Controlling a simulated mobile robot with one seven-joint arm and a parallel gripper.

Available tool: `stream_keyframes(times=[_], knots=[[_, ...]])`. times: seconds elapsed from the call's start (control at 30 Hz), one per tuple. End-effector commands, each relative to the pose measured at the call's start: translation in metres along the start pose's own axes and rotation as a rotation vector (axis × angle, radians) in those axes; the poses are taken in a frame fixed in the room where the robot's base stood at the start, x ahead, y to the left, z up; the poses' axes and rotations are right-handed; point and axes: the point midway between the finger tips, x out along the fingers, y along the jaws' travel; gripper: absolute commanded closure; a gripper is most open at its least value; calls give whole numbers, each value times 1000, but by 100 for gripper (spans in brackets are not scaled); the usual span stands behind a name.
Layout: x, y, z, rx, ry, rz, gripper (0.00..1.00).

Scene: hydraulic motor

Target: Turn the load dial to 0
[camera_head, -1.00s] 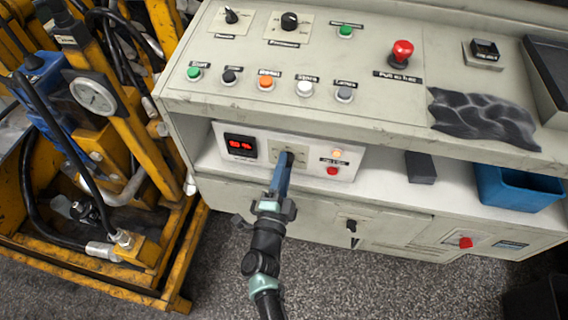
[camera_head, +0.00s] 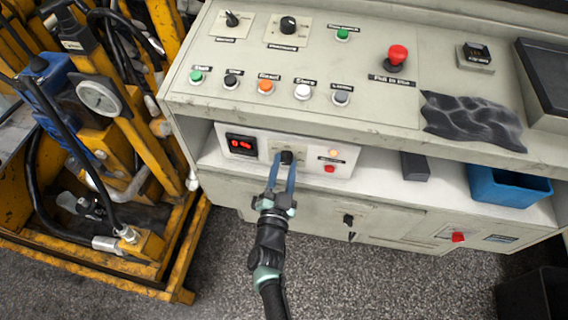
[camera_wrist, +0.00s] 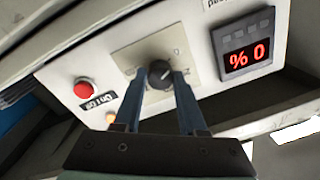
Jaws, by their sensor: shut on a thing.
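The load dial is a small black knob on a pale plate, on the white panel (camera_head: 313,163) under the console ledge. In the wrist view the dial (camera_wrist: 159,74) sits between the tips of my two blue fingers. My gripper (camera_head: 284,167) is shut on the dial, one finger on each side of it. The red display (camera_head: 242,145) left of the dial in the head view reads 0 %. In the wrist view the display (camera_wrist: 247,56) shows 0 with a percent sign. The fingertips partly hide the dial's sides.
A red button (camera_head: 330,169) and a small lit lamp (camera_head: 334,153) are on the same panel, right of the dial. The console ledge (camera_head: 290,122) overhangs it. A blue bin (camera_head: 508,187) stands at right. Yellow machinery (camera_head: 130,130) is at left.

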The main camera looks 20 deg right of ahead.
Motion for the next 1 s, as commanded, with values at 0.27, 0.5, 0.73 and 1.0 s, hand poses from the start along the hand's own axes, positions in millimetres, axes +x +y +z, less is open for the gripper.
stream_keyframes(times=[0.27, 0.5, 0.73, 1.0], knots=[[0, 0, 0, -56, -2, 0, 100], [0, 0, 0, -63, -3, 0, 100], [0, 0, 0, -63, -3, 0, 49], [0, 0, 0, -60, -3, 0, 29]])
